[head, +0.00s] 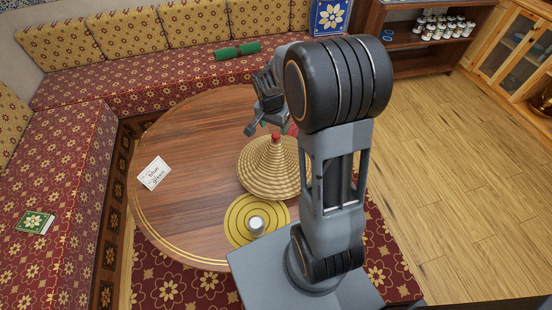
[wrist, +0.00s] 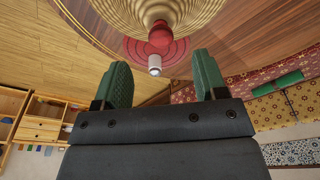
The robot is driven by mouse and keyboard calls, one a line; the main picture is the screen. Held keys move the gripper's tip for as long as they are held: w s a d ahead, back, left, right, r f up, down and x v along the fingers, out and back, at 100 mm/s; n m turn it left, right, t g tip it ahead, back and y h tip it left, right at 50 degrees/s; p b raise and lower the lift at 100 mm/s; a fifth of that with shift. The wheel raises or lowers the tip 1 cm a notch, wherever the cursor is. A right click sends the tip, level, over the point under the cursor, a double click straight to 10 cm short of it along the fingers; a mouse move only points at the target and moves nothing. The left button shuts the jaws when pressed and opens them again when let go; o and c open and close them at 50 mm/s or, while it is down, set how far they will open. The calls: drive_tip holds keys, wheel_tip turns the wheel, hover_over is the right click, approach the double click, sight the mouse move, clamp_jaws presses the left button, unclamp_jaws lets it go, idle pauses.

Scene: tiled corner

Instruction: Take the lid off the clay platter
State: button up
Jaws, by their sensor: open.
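A cone-shaped woven lid (head: 268,176) with a red knob (head: 275,137) on top stands upright on the round wooden table. The clay platter is not distinguishable; the lid covers whatever is under it. My gripper (head: 262,129) is open and empty, above the table near the knob, apart from it as far as I can tell. In the wrist view, the green fingertips of my gripper (wrist: 162,76) are spread wide. The red knob (wrist: 160,34) and the ridged lid (wrist: 120,12) lie beyond them, between the two fingers from side to side.
A yellow ringed mat (head: 236,215) with a small white cylinder (head: 256,224) lies near the lid. A red round mat (wrist: 177,53) with a white object (wrist: 155,64) shows behind the knob. A card (head: 154,173) lies on the table (head: 190,212), whose left part is otherwise clear.

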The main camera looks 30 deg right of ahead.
sight(276, 135)
drive_tip(key=shift+w+d+f+p, duration=0.15)
drive_tip(key=shift+f, duration=1.05)
drive_tip(key=shift+w+d+f+p, duration=0.1)
drive_tip(key=shift+d+f+p, duration=0.1)
drive_tip(key=shift+f, duration=1)
drive_tip(key=shift+w+d+f+p, duration=0.1)
drive_tip(key=shift+w+d+f, duration=0.05)
drive_tip(key=shift+f, duration=1.05)
clamp_jaws()
